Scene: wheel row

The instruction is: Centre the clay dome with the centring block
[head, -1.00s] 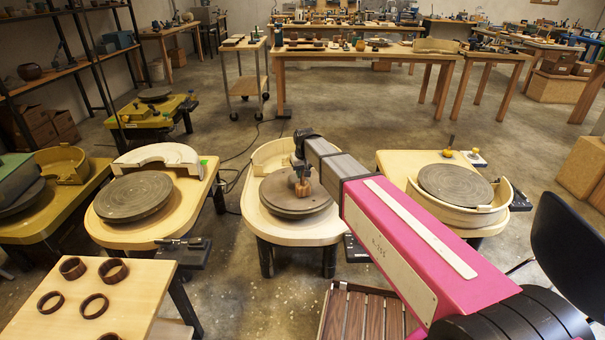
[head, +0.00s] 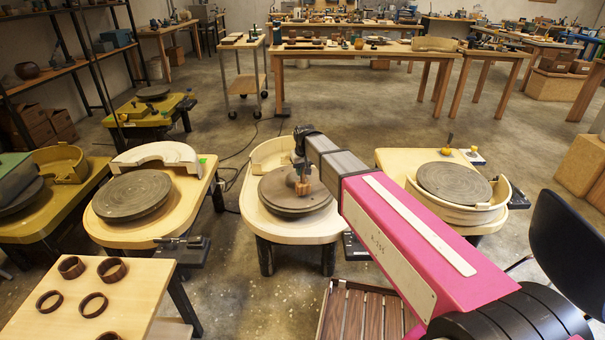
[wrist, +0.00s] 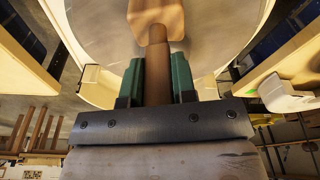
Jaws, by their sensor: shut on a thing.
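The centring block (head: 303,187) is a small brown wooden block with a round handle. It is over the middle wheel head (head: 275,187), right of its centre in the head view. In the wrist view the block (wrist: 155,14) points away from me over a broad pale round surface. My gripper (wrist: 158,75) has green fingers shut on the block's handle from both sides. In the head view my dark wrist (head: 302,140) is above the wheel. I cannot make out the clay dome apart from the wheel's grey-brown surface. Whether the block touches anything is unclear.
Other wheels stand at the left (head: 132,194) and right (head: 455,183), with cream splash pans. A wooden table (head: 125,310) with several dark rings is at the front left. A slatted wooden seat (head: 360,312) and a black chair (head: 570,255) are close by.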

